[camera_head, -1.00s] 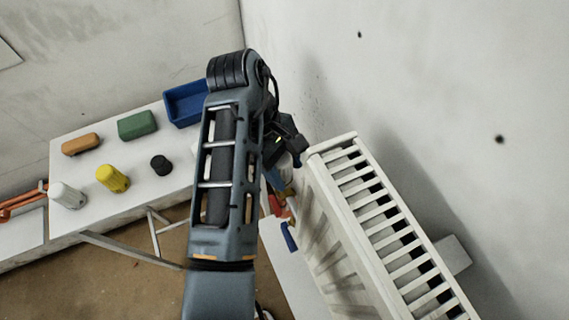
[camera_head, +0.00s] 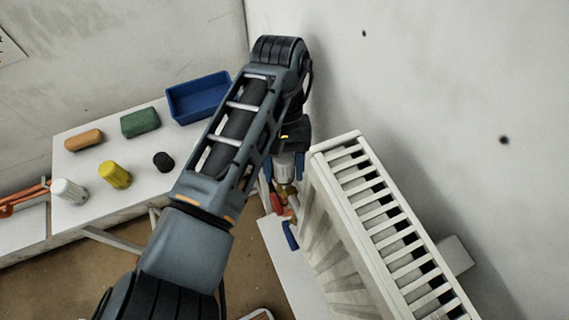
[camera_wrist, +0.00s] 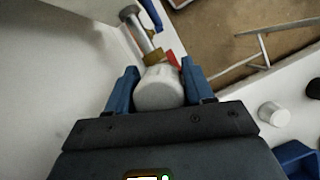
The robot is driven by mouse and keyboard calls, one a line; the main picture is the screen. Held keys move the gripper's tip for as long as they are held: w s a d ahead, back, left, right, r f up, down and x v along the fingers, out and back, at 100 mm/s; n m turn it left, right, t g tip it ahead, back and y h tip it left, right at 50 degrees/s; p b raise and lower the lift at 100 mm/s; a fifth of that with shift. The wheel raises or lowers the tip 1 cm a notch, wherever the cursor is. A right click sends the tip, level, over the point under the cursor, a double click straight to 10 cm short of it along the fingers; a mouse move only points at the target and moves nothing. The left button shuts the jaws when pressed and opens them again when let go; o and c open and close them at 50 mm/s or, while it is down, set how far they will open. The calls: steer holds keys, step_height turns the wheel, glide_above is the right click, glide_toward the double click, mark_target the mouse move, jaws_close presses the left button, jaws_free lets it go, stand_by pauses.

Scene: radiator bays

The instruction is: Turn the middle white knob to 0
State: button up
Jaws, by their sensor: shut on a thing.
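A white knob (camera_wrist: 158,88) sits on a brass valve (camera_wrist: 153,58) beside the radiator. In the wrist view the knob lies between the two blue fingers of my gripper (camera_wrist: 157,82), which is shut on it. I cannot read any number marks on the knob.
The ribbed white radiator (camera_head: 330,215) stands close on the right along the wall. A red lever (camera_head: 277,203) and a blue handle (camera_head: 290,236) are below the knob. The left table (camera_head: 100,215) holds a blue bin (camera_head: 198,98), coloured blocks and loose caps.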

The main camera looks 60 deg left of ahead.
steer(key=shift+s+m+g, duration=0.1)
steer(key=shift+m+g, duration=0.2)
steer(key=shift+m, duration=0.5)
steer(key=o, duration=1)
